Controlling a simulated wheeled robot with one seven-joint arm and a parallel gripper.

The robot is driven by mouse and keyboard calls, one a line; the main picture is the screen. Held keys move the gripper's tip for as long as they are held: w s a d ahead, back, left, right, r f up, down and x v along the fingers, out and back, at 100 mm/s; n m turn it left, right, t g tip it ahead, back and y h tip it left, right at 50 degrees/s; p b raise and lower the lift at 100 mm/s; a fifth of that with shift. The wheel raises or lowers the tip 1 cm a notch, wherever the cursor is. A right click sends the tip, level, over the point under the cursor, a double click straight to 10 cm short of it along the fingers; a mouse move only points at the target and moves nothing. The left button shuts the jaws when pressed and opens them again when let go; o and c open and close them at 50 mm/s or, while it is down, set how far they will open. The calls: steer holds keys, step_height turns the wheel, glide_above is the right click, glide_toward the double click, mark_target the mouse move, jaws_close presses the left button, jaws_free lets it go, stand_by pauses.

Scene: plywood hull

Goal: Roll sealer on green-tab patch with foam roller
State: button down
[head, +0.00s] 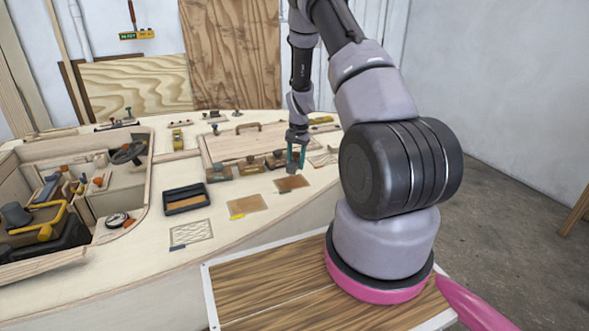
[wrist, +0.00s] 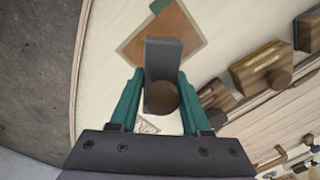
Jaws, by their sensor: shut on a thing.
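My gripper (head: 296,154), with teal fingers, is shut on a dark grey tool with a round brown end, which looks like the foam roller (wrist: 163,57). In the head view it points down over a reddish-brown patch (head: 291,184) on the pale plywood deck. In the wrist view the tool's far end overlaps this patch (wrist: 181,27); I cannot tell if they touch. A dull green strip (wrist: 158,5) at the patch's edge looks like its tab. A dark tray (head: 185,198) with brown content lies to the left.
Several knobbed blocks (head: 251,166) stand along a raised wooden panel (head: 231,146) behind. An open well with tools (head: 64,205) is at left.

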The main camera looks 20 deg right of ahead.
mark_target(295, 153)
steer(key=shift+r, duration=1.95)
steer(key=shift+a, duration=0.1)
